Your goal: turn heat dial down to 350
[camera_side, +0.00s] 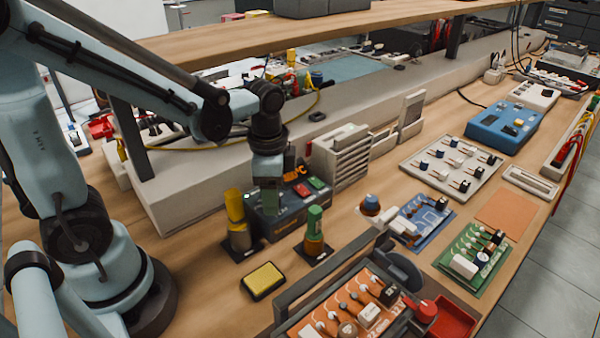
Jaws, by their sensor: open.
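A dark box unit (292,204) with red and green buttons stands mid-bench, left of centre. It looks like the heated station, but I cannot pick out a heat dial or read any number on it. My gripper (268,205) points down over the unit's left part and hides some of it. The gripper is open; I see nothing held in it. Whether its fingers touch the unit I cannot tell.
A yellow cylinder (236,208) stands close left of the unit and a green-topped one (314,228) close right. A yellow sponge tray (263,280) lies in front. An orange board (350,305) sits in a frame nearer. An overhead shelf (300,38) spans behind.

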